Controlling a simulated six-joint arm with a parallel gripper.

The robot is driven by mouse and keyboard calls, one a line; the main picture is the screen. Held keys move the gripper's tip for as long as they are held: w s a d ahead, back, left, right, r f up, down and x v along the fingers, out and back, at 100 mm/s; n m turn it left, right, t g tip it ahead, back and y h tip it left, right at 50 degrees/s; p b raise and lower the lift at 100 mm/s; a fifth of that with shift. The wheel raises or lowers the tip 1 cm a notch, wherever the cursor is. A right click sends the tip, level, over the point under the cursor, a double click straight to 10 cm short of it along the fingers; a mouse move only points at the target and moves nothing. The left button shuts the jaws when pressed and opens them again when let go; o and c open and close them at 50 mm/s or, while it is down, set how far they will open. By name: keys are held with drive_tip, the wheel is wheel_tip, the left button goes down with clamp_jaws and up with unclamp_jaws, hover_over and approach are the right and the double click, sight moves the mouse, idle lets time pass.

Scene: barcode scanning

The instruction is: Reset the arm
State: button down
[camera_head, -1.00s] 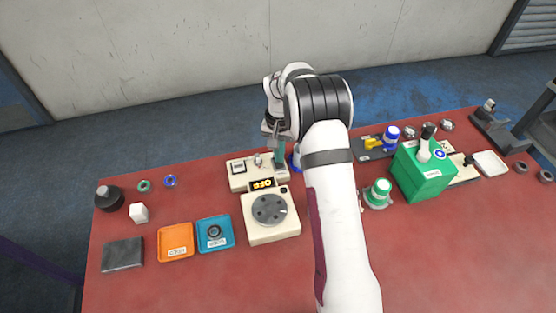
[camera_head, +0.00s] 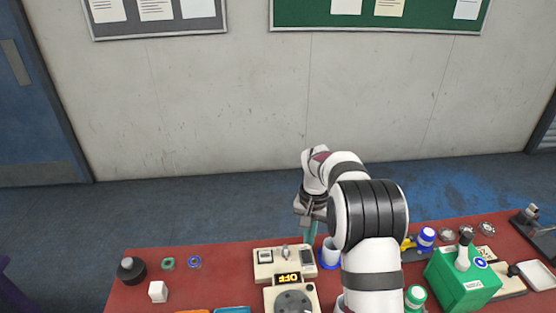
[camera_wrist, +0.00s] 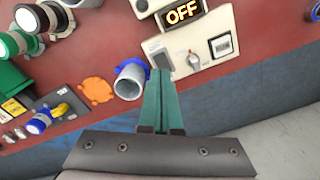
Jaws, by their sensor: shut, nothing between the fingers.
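My gripper (camera_head: 309,235) is raised above the back edge of the red table, just behind the beige scanner device (camera_head: 284,262). In the wrist view its two green fingers (camera_wrist: 158,82) lie together with nothing between them. The device's display reads OFF, and it also shows in the wrist view (camera_wrist: 205,45). My arm hides part of the table right of the device.
A green box (camera_head: 462,282) and a white tray (camera_head: 538,275) stand at the right. A black round object (camera_head: 131,270), a white block (camera_head: 158,291), a green ring (camera_head: 168,264) and a blue ring (camera_head: 194,262) lie at the left. The space above the table's left side is clear.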

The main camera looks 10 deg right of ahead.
drive_tip(key=s+a+r, duration=0.3)
drive_tip(key=s+r, duration=0.6)
drive_tip(key=s, duration=0.1)
drive_tip(key=s+a+y, duration=0.1)
drive_tip(key=s+a, duration=0.1)
drive_tip(key=s, duration=1)
drive_tip(key=s+a+r, duration=0.1)
drive_tip(key=s+a, duration=0.1)
drive_tip(key=s, duration=1.1)
drive_tip(key=shift+s+a+r+y, duration=0.15)
drive_tip(key=shift+s+a+y, duration=0.05)
drive_tip(key=shift+y, duration=0.2)
